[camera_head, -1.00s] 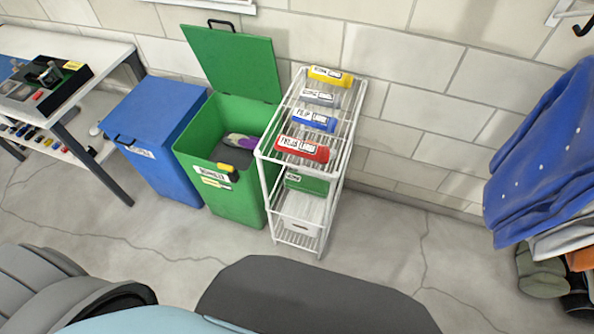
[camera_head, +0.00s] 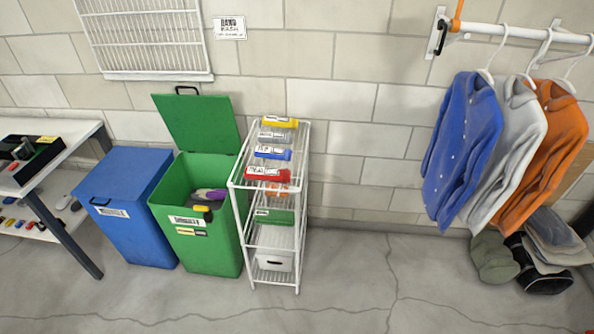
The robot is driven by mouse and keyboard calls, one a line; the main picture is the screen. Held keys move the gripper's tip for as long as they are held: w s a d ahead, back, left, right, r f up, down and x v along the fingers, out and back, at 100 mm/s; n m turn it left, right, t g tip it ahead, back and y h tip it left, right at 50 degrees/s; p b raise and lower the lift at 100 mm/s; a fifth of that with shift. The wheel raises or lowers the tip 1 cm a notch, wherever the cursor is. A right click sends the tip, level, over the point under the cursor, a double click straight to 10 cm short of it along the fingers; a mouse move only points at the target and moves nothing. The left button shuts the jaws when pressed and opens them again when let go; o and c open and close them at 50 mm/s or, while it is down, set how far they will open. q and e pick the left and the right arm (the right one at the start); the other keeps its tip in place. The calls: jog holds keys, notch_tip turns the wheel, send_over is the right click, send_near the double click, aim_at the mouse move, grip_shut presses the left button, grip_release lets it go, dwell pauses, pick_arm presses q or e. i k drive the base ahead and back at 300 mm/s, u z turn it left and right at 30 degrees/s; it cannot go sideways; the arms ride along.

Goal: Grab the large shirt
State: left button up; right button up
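Several shirts hang on white hangers from a white wall rail at the right of the head view. A blue shirt (camera_head: 460,150) is at the left end, a light grey shirt (camera_head: 510,145) is in the middle, and an orange shirt (camera_head: 545,155) is to its right. The shirts overlap one another, and I cannot read a size on any of them. Neither of my grippers is in view.
Bags (camera_head: 492,258) lie below the shirts. Floor before the rack is clear.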

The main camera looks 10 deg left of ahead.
aim_at(269, 174)
jog(key=z, duration=0.75)
jog(key=i, duration=1.15)
jog(key=u, duration=0.3)
